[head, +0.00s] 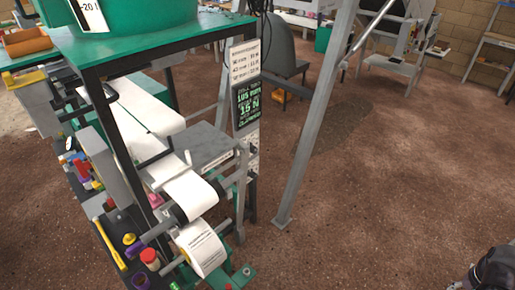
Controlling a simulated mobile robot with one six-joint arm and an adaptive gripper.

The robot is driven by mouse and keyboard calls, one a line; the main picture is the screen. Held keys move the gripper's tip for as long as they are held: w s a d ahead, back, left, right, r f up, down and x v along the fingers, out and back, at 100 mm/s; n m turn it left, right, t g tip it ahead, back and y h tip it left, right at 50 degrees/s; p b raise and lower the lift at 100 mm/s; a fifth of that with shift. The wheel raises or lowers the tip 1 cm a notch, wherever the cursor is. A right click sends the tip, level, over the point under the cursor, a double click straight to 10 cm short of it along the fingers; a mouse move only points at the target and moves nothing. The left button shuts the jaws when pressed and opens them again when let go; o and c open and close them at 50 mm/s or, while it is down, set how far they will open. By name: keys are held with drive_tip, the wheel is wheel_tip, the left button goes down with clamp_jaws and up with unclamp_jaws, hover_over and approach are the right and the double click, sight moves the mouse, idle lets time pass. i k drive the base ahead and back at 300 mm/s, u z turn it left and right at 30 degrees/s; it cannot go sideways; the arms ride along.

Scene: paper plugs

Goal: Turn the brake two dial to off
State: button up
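A green-framed paper machine fills the left side of the head view. A paper roll (201,249) sits at its lower front, below a web of white paper (188,193). A narrow upright panel (252,152) with small, light markings stands below a dark display (246,106). I cannot make out which control is the brake two dial or how it is set. A dark part of my arm or gripper (495,268) shows at the bottom right corner, well apart from the machine. Its fingertips cannot be made out.
A grey slanted post (314,120) stands right of the panel, its foot on the brown floor. Several coloured items lie along the machine's left side, including a yellow-handled tool (110,245). A chair (283,55) and benches stand behind. The floor at right (400,180) is clear.

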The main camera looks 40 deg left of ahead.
sight(253, 150)
drive_tip(key=i, duration=1.35)
drive_tip(key=z, duration=1.25)
drive_tip(key=k, duration=0.1)
drive_tip(key=u, duration=3)
drive_tip(key=i, duration=0.55)
drive_tip(key=u, duration=0.05)
